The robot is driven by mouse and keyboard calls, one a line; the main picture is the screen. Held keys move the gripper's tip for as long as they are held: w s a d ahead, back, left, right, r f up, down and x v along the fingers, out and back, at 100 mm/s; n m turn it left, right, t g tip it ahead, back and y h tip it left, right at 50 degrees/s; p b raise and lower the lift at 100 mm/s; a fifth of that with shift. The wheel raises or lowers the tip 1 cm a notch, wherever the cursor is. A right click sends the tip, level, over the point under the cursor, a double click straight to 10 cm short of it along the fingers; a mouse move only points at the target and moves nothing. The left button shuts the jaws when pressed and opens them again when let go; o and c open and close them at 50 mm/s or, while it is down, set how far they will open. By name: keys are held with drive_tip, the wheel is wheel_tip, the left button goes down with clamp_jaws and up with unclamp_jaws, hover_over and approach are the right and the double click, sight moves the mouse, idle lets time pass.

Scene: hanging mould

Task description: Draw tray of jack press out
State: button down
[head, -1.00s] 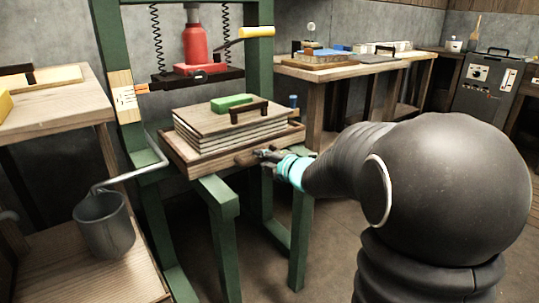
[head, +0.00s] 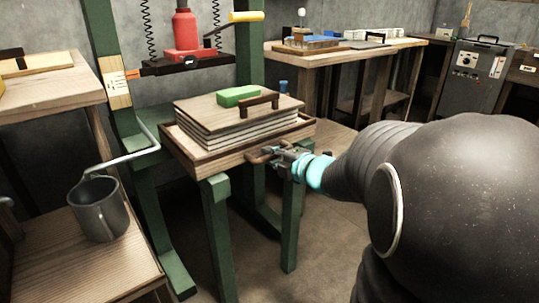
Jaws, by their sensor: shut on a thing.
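The jack press has a green frame (head: 245,55) with a red jack (head: 186,32) above a dark plate (head: 190,64) hung on springs. Its wooden tray (head: 215,160) holds a stack of boards and pale sheets (head: 240,122), with a dark handle and a green block (head: 238,96) on top. The tray sits forward of the plate, over green front legs. My gripper (head: 274,153) is shut on the tray's front handle (head: 258,158), at the tray's front right side. The fingers partly hide the handle.
Another bench (head: 350,52) with books stands behind. A grey machine (head: 468,80) is at the back right. Bare floor shows right of the press legs.

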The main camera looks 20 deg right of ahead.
drive_tip(key=c, duration=1.4)
unclamp_jaws()
drive_tip(key=shift+d, duration=0.55)
drive_tip(key=shift+o, duration=0.2)
drive_tip(key=shift+d+h, duration=0.15)
drive_tip(key=shift+h, duration=0.15)
drive_tip(key=shift+a, duration=0.35)
drive_tip(key=v, duration=1.2)
drive_tip(key=shift+d, duration=0.2)
drive_tip(key=shift+f, duration=0.1)
